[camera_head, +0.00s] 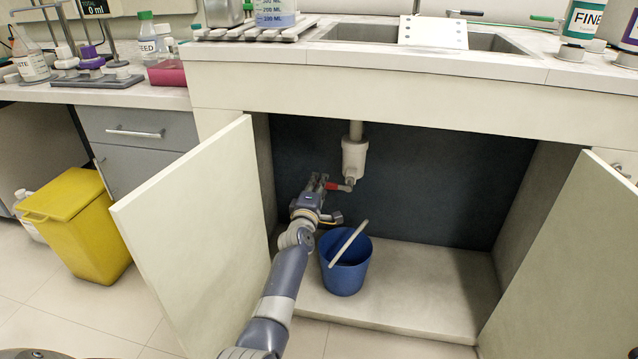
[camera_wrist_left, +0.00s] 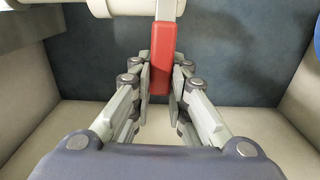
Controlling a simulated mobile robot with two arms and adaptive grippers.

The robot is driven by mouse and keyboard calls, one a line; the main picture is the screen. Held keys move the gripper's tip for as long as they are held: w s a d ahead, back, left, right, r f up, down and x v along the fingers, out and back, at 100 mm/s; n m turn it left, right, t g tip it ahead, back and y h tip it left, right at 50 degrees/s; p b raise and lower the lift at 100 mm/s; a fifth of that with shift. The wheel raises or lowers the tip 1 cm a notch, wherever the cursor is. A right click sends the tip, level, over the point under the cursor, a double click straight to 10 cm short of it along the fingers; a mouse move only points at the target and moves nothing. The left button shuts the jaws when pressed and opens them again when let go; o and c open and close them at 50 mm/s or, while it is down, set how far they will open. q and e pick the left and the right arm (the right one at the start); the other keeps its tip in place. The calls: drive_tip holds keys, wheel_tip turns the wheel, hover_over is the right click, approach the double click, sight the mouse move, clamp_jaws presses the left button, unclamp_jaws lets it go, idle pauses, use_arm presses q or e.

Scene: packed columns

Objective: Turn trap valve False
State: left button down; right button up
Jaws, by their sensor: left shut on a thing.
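The trap valve has a red handle (camera_head: 337,187) at the bottom of the white sink trap (camera_head: 354,160) inside the open cabinet. My left gripper (camera_head: 322,182) reaches in from the front left and is shut on the red handle. In the left wrist view the handle (camera_wrist_left: 162,58) stands between the two fingertips (camera_wrist_left: 162,78), with a pale stem above it. The white trap body (camera_wrist_left: 120,6) crosses the top of that view. My right gripper is not in view.
A blue bucket (camera_head: 345,272) with a pale handle stands below the trap on the cabinet floor (camera_head: 430,290). Open cabinet doors stand at left (camera_head: 200,235) and right (camera_head: 575,260). A yellow bin (camera_head: 80,235) is at far left. The cabinet's right side is clear.

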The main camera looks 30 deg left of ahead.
use_arm(q)
drive_tip(key=shift+f, duration=0.15)
idle(0.4)
drive_tip(key=c, duration=1.5)
unclamp_jaws()
drive_tip(key=shift+v, duration=3.75)
